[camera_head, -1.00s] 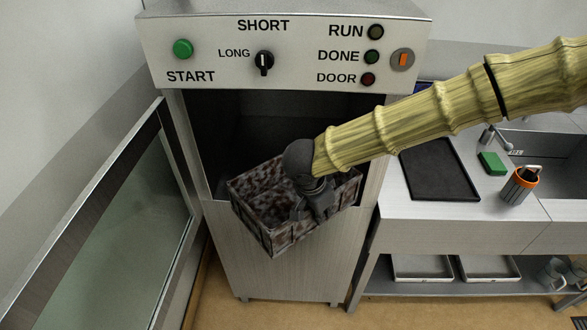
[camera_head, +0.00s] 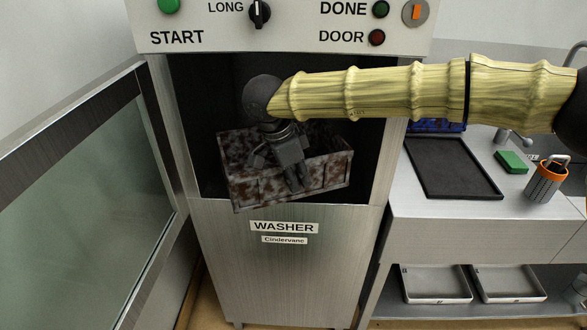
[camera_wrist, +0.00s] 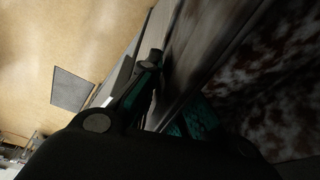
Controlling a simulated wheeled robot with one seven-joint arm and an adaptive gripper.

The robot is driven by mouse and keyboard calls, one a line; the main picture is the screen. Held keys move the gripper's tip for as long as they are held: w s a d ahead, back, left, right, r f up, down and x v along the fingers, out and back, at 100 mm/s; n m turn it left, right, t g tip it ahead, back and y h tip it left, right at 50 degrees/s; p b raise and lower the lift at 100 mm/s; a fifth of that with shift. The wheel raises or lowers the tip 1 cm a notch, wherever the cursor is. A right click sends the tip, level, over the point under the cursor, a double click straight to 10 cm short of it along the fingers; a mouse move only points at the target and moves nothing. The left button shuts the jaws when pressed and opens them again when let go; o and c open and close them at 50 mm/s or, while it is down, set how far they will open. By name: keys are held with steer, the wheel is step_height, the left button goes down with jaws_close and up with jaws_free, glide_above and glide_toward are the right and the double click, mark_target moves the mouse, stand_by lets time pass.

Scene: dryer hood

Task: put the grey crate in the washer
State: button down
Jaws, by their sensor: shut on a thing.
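The grey crate (camera_head: 325,173) is an open box with rusty brown blotches. It is at the opening of the washer (camera_head: 280,280), its back part inside and its front wall close to the lower lip. My gripper (camera_head: 294,178) is shut on the crate's front wall. In the wrist view, my gripper's fingers (camera_wrist: 160,100) are dark and partly hidden, with the blotched crate (camera_wrist: 270,80) close at the right. The crate's underside and the cavity behind it are dark or hidden.
The washer's glass door (camera_head: 95,210) stands open at the left. At the right, a counter holds a black tray (camera_head: 452,168), a green block (camera_head: 511,162) and an orange-rimmed cup (camera_head: 546,177). Metal trays (camera_head: 435,284) sit on the shelf below.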

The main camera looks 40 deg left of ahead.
steer(key=shift+w+a, duration=0.15)
steer(key=shift+a, duration=0.05)
steer(key=w+a+p, duration=0.1)
steer(key=w+a, duration=0.2)
steer(key=w, duration=0.1)
steer(key=w+a+f+p, duration=0.1)
steer(key=w+a, duration=0.2)
steer(key=w, duration=0.1)
steer(key=w+a+p, duration=0.1)
steer(key=w+a, duration=0.3)
steer(key=shift+f, duration=0.15)
steer(key=shift+f+p, duration=0.4)
steer(key=shift+f, duration=1.4)
steer(key=c, duration=1.6)
jaws_free()
steer(key=shift+f, duration=0.1)
